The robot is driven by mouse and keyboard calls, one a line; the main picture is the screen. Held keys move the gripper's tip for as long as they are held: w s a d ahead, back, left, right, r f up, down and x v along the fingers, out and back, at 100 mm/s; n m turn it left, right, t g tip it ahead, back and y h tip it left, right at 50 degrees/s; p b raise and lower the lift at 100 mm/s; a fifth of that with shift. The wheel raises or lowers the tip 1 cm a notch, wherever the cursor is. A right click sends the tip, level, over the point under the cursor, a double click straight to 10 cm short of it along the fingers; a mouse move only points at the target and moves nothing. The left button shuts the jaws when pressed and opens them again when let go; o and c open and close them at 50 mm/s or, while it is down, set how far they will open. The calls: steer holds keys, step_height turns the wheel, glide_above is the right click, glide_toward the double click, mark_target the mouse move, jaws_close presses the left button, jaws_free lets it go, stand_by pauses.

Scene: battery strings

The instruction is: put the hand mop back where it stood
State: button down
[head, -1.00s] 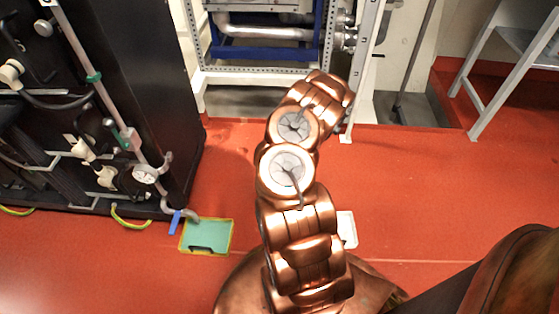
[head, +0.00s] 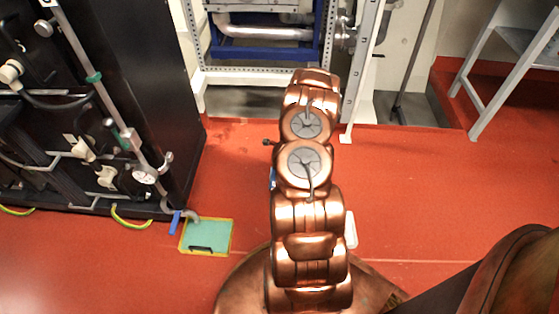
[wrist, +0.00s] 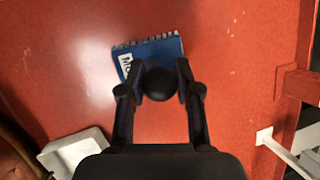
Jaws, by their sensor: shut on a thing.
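In the wrist view my gripper (wrist: 160,82) is shut on the hand mop (wrist: 155,55), its fingers on either side of a round black knob. The mop's blue body, with a toothed edge and a partly covered white label, shows beyond the fingertips. The red floor is behind it; I cannot tell whether the mop touches it. In the head view my copper arm hides the gripper and most of the mop. A small blue piece, likely the mop (head: 272,180), shows at the arm's left edge.
A white tray-like thing (wrist: 78,150) lies on the floor, partly behind my arm in the head view (head: 351,230). A green tray with a yellow rim (head: 231,236) lies by the black cabinet (head: 155,70). A metal rack (head: 198,80) stands behind. Red floor at right is open.

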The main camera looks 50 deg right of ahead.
steer(key=shift+w+d+f, duration=0.1)
steer(key=shift+w+d, duration=0.45)
steer(key=shift+d, duration=0.2)
steer(key=shift+w+d+f, duration=0.1)
steer(key=shift+w+d, duration=0.45)
steer(key=shift+d, duration=0.2)
steer(key=shift+w+d+f+b, duration=0.15)
steer(key=shift+f+b, duration=0.65)
steer(key=shift+f, duration=1)
steer(key=c, duration=0.8)
jaws_free()
